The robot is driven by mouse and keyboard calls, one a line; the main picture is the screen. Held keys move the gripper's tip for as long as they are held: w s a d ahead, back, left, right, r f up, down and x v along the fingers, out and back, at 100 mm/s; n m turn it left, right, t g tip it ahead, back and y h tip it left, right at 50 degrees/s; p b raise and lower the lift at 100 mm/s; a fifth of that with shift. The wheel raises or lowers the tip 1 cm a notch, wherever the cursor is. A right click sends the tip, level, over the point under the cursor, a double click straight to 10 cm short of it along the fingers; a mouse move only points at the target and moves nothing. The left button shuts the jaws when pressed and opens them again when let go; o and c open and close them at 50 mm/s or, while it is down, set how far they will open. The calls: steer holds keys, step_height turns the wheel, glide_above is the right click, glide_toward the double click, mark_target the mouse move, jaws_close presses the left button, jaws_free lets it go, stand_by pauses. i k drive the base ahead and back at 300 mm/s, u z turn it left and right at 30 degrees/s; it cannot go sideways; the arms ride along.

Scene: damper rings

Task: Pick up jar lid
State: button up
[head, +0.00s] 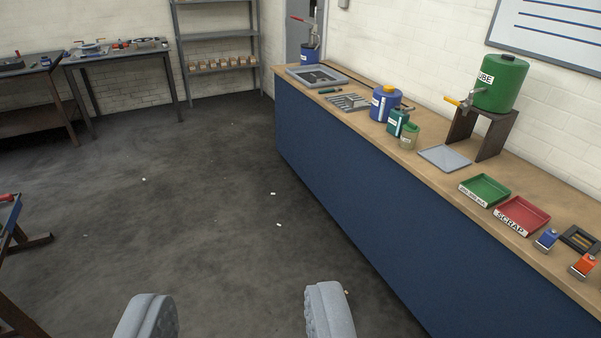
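My gripper (238,314) shows at the bottom of the head view, with its two grey fingers wide apart and only bare floor between them. It is open and empty, well away from the long bench. I cannot pick out a jar lid for sure. Jar-like containers stand on the bench: a blue one (379,110), a green one (394,128) and a small olive one (409,138). They are too small to tell which has a loose lid.
The long blue bench (330,165) fills the right side. On it are a green drum (503,84) on a stand, a green tray (486,187), a red scrap tray (521,217) and a grey tray (443,158). Worktables stand left, shelves (218,63) behind. The middle floor is open.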

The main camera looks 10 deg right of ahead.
mark_target(411, 126)
steer(key=z, duration=0.15)
steer(key=i, duration=1.4)
steer(key=z, duration=0.6)
steer(key=i, duration=1.7)
steer(key=z, duration=0.35)
